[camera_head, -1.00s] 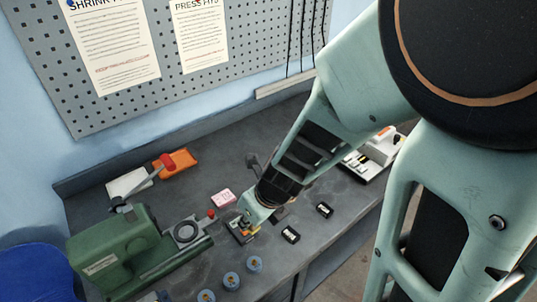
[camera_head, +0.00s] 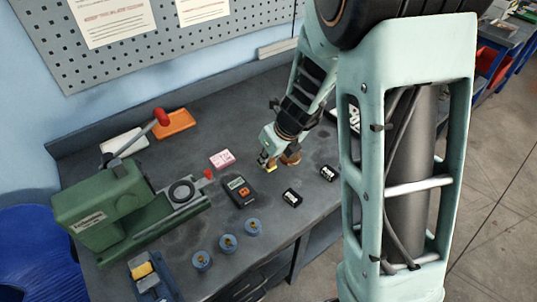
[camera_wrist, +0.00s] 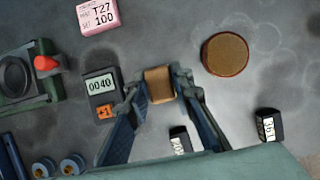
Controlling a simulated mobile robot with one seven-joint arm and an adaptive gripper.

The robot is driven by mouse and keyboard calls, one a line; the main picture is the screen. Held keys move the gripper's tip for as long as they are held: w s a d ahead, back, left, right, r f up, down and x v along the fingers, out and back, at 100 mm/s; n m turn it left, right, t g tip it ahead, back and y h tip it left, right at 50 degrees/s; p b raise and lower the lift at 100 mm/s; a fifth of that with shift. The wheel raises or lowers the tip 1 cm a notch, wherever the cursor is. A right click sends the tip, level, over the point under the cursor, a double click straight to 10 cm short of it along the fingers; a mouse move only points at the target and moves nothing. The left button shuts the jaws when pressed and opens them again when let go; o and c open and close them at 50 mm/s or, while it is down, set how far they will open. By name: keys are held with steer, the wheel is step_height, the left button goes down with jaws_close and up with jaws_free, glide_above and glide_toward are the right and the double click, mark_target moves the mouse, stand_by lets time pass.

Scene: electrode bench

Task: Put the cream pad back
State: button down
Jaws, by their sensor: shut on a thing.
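My gripper (camera_wrist: 159,90) is shut on a small tan block (camera_wrist: 159,85), gripped between both fingertips. I cannot be sure that this block is the cream pad. In the head view my gripper (camera_head: 267,163) is over the bench, right of the black meter (camera_head: 240,189), with a yellowish piece at its tip. A round brown disc (camera_wrist: 225,54) lies apart from my gripper, to its upper right in the wrist view; in the head view it is partly hidden behind my gripper. A blue holder (camera_head: 152,289) at the front left has a yellowish block (camera_head: 141,269) in it.
A green press (camera_head: 105,207) stands at the left. A pink card (camera_head: 222,158), an orange tray (camera_head: 174,123), several blue-rimmed cups (camera_head: 228,242) and two small black blocks (camera_head: 292,197) (camera_head: 328,173) are on the bench.

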mark_target(270, 165)
steer(key=shift+w+d+f, duration=0.2)
steer(key=shift+w+f, duration=0.4)
steer(key=shift+f, duration=0.2)
steer(key=shift+w+f+b, duration=0.15)
steer(key=shift+f+b, duration=0.85)
steer(key=shift+f, duration=0.6)
steer(key=shift+f, duration=0.15)
steer(key=c, duration=1.7)
jaws_free()
